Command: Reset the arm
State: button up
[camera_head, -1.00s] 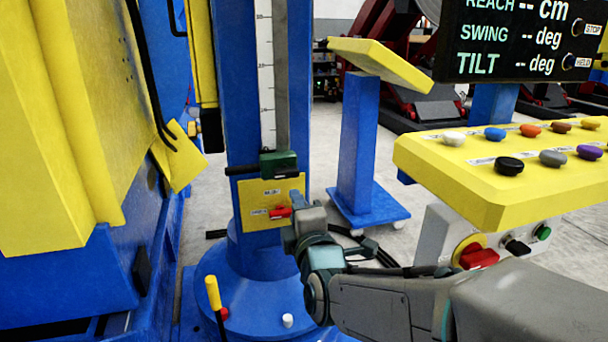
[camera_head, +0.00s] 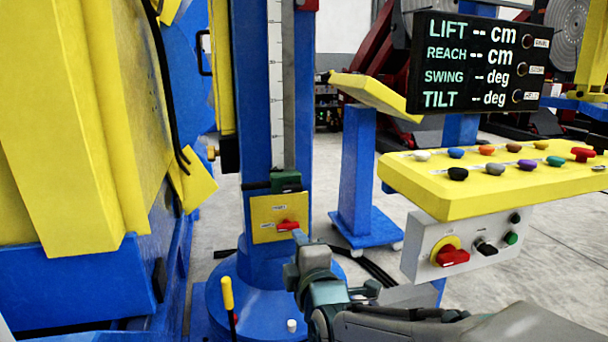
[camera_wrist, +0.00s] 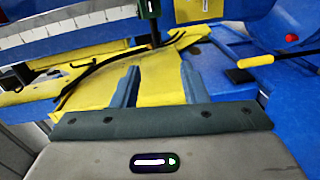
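My gripper (camera_head: 299,240) is in front of the lower part of the blue column (camera_head: 258,120), just below a yellow plate (camera_head: 266,231) with a red switch handle (camera_head: 287,225). In the wrist view my gripper (camera_wrist: 158,80) has its two fingers apart with nothing seen between them but yellow surface behind. The head view does not show whether a fingertip touches the plate. A dark green clamp (camera_head: 285,181) sits on the column above the plate. The display (camera_head: 478,65) reads dashes for LIFT, REACH, SWING and TILT.
A yellow console (camera_head: 490,190) with several coloured buttons stands at right. Below it a grey box has a red rotary switch (camera_head: 453,256), a black knob and a green button. A yellow-handled lever (camera_head: 227,295) rises at the column base. A large yellow and blue machine fills the left.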

jog(key=s+d+r+m+g+h+p, duration=0.2)
jog(key=s+d+r+m+g+p, duration=0.5)
jog(key=p, duration=0.6)
jog(key=s+d+r+m+g+h+p, duration=0.2)
jog(key=s+d+r+m+g+p, duration=0.4)
jog(key=s+m+p, duration=0.6)
jog(key=d+r+m+p, duration=0.1)
jog(key=d+r+p, duration=0.1)
jog(key=d, duration=0.1)
jog(key=shift+m+g+h+p, duration=0.3)
jog(key=shift+m+g+h, duration=0.1)
